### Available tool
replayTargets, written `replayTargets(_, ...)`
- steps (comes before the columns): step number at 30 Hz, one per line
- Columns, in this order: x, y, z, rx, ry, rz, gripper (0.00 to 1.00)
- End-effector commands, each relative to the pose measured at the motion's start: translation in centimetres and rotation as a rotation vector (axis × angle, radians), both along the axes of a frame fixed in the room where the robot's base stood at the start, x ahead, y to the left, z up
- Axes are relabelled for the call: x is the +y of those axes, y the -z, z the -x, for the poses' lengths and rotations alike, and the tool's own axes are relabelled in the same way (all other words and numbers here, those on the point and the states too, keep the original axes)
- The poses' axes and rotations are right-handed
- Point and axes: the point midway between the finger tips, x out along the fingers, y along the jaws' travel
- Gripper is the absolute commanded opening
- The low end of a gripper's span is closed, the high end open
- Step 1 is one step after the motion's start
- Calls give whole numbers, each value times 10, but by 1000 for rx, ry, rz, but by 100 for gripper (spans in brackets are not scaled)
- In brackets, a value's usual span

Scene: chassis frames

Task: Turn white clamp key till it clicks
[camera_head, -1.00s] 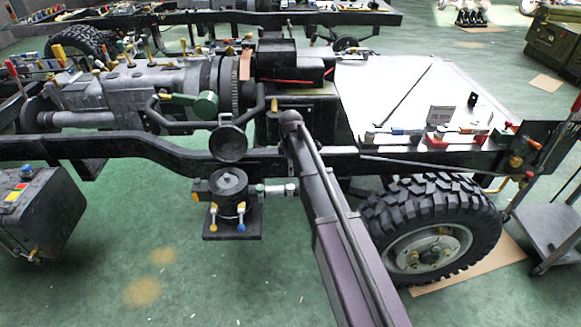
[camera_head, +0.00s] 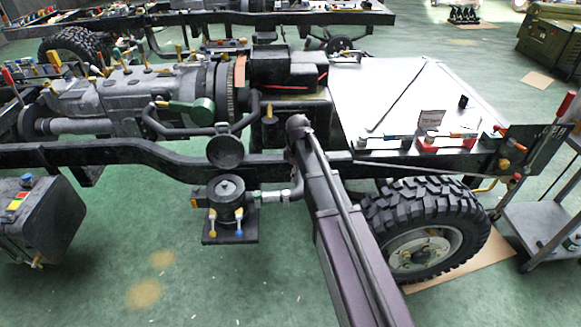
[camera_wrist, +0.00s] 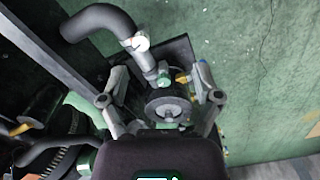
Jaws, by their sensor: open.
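In the wrist view, a pale white-grey clamp (camera_wrist: 140,43) sits around the end of a bent black hose (camera_wrist: 103,20), above a round dark canister (camera_wrist: 168,104). Whether the clamp's key shows is too small to tell. My gripper (camera_wrist: 160,82) is open and empty, with one finger on each side of the canister's picture; contact cannot be told. The clamp lies above the gap between the fingers. In the head view, the canister (camera_head: 226,193) stands on a black plate, with the pale clamp (camera_head: 287,194) on the pipe to its right.
The black chassis rail (camera_head: 110,152) runs behind the canister. Yellow and blue keys (camera_head: 239,232) hang at its front. A tyre (camera_head: 425,230) stands to the right and a dark tank (camera_head: 40,222) to the left. The green floor in front is clear.

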Motion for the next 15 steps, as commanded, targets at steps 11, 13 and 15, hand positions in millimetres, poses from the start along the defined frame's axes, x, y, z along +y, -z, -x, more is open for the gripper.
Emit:
replayTargets(11,-24,-13,50,0,279,0,82)
replayTargets(13,-28,-15,59,0,331,0,82)
replayTargets(15,-31,-17,68,0,382,0,82)
